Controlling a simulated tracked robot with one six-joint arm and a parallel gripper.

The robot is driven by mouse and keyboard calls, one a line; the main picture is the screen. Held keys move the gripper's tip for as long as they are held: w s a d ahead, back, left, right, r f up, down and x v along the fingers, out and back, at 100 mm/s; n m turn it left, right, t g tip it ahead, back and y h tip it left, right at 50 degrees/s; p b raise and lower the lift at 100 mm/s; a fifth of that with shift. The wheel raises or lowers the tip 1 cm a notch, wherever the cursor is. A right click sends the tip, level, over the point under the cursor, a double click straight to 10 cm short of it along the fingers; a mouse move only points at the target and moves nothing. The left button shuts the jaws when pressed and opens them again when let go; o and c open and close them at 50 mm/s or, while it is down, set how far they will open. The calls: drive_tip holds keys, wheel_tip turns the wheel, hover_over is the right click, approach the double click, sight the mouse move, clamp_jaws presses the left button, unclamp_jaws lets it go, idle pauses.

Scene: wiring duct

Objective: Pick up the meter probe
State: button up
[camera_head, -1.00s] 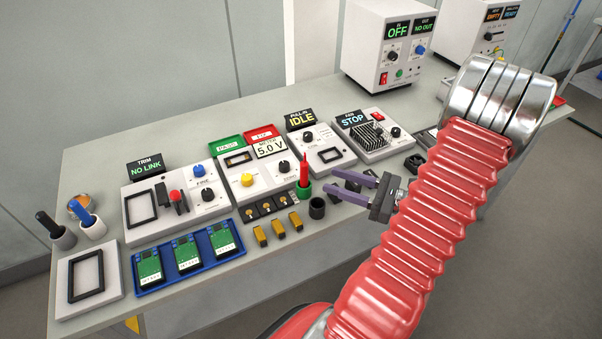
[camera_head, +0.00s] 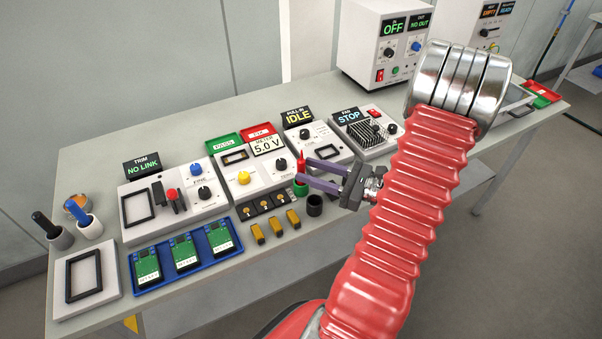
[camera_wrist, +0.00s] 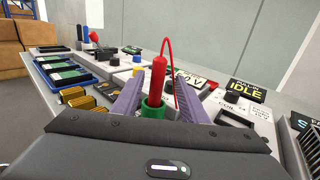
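The red meter probe (camera_wrist: 158,76) stands upright in a green holder (camera_wrist: 153,110) in the wrist view, with a red lead curving up from its top. In the head view the probe (camera_head: 300,165) shows small, partly hidden by my gripper, above the green holder (camera_head: 301,189). My gripper (camera_head: 304,170) reaches in from the right with its two purple fingers apart. In the wrist view the fingers stand on either side of the probe and holder, with a gap to the probe on both sides. Nothing is held.
A dark empty cup (camera_head: 314,206) stands close beside the green holder. The meter panel (camera_head: 258,172) reading 5.0 V is behind. Several yellow parts (camera_head: 275,224) and a blue tray (camera_head: 184,262) of green boards lie to the left. The bench front edge is near.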

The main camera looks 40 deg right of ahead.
drive_tip(key=shift+x, duration=0.9)
drive_tip(key=shift+x, duration=2.6)
drive_tip(key=shift+s+a, duration=0.1)
drive_tip(key=shift+a, duration=0.05)
drive_tip(key=shift+c, duration=0.3)
clamp_jaws()
